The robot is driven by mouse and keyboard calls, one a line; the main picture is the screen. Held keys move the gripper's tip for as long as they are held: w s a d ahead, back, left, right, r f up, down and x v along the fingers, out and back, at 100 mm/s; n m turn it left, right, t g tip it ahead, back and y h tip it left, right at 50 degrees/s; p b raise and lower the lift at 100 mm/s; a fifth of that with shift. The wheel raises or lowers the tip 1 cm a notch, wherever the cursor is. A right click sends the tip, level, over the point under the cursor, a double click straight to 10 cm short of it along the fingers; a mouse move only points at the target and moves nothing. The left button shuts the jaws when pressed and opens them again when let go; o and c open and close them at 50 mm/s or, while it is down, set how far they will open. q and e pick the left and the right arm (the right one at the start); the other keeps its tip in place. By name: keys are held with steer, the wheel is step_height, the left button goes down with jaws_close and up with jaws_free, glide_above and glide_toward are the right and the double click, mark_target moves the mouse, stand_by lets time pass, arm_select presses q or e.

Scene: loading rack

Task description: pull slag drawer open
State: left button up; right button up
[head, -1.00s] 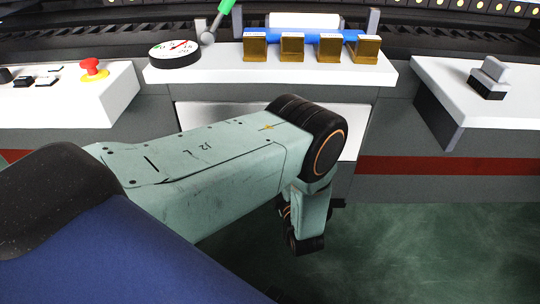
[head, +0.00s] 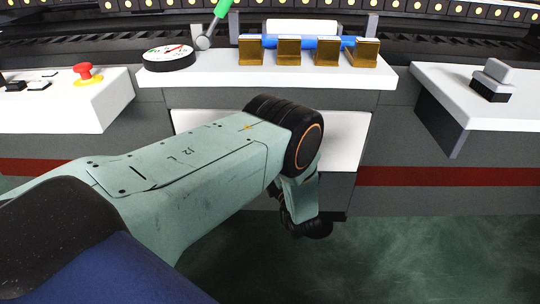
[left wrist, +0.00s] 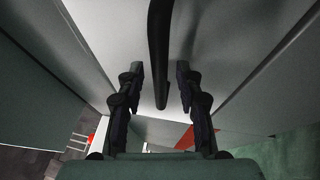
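The slag drawer's white front (head: 345,140) is in the counter below the row of brass blocks in the head view; my left arm covers much of it. In the left wrist view, the pale front (left wrist: 225,40) fills the upper middle. A black bar handle (left wrist: 159,50) runs down it from the top edge, its end lying between the fingers of my left gripper (left wrist: 160,78). The fingers are open, one on each side of the bar, with visible gaps. My right gripper is not in view.
Above the drawer a white shelf carries a round gauge (head: 168,58), a green-handled lever (head: 213,22) and brass blocks (head: 289,51). A red button (head: 83,72) is at left, a grey switch (head: 493,80) at right. Green floor (head: 430,250) in front is clear.

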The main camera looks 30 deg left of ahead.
arm_select(q)
jaws_close()
stand_by(0.3)
stand_by(0.5)
